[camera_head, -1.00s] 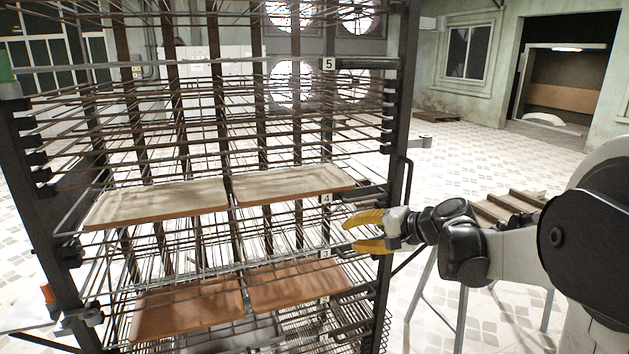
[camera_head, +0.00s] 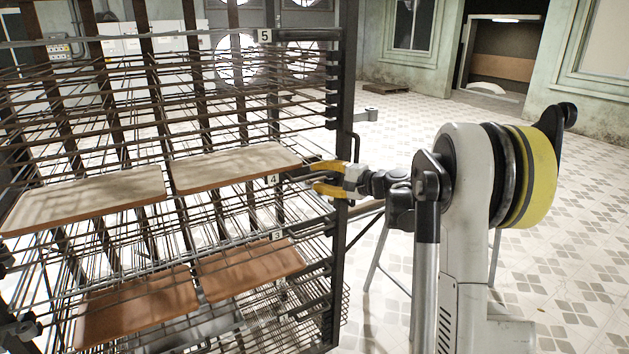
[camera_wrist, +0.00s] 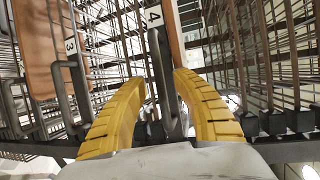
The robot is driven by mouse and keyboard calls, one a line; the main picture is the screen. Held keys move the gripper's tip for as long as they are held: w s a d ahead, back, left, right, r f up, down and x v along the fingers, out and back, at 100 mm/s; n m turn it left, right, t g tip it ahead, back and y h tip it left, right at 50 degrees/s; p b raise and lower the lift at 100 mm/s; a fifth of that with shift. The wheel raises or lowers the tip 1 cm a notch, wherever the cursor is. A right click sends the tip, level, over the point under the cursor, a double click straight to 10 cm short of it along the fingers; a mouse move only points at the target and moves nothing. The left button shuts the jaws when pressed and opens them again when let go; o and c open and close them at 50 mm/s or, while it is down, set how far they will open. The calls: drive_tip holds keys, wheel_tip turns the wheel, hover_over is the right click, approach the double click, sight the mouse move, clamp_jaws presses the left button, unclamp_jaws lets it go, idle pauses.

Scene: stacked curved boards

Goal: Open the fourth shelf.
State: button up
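The fourth shelf is a wire rack marked with a "4" label (camera_head: 273,180) in a tall metal frame. Two curved tan boards, one at left (camera_head: 85,200) and one at right (camera_head: 235,168), lie on it. My gripper (camera_head: 318,178) has yellow fingers and is at the right front corner of this shelf, beside the upright post. In the wrist view, my gripper (camera_wrist: 160,79) is open, with a dark grey metal handle (camera_wrist: 163,75) between its fingers, just below the "4" label (camera_wrist: 154,15). Whether a finger touches the handle is unclear.
The shelf below, labelled "3" (camera_head: 278,236), holds two brown boards (camera_head: 250,268). A shelf labelled "5" (camera_head: 264,36) is above. The dark right post (camera_head: 341,240) stands close to my gripper. Tiled floor (camera_head: 580,250) is open at right.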

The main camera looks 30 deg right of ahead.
drive_tip(key=shift+w+a+f, duration=0.1)
drive_tip(key=shift+w+a, duration=0.15)
drive_tip(key=shift+w, duration=0.3)
clamp_jaws()
drive_tip(key=shift+s, duration=0.15)
drive_tip(key=s, duration=2.9)
drive_tip(key=shift+d+p, duration=0.45)
unclamp_jaws()
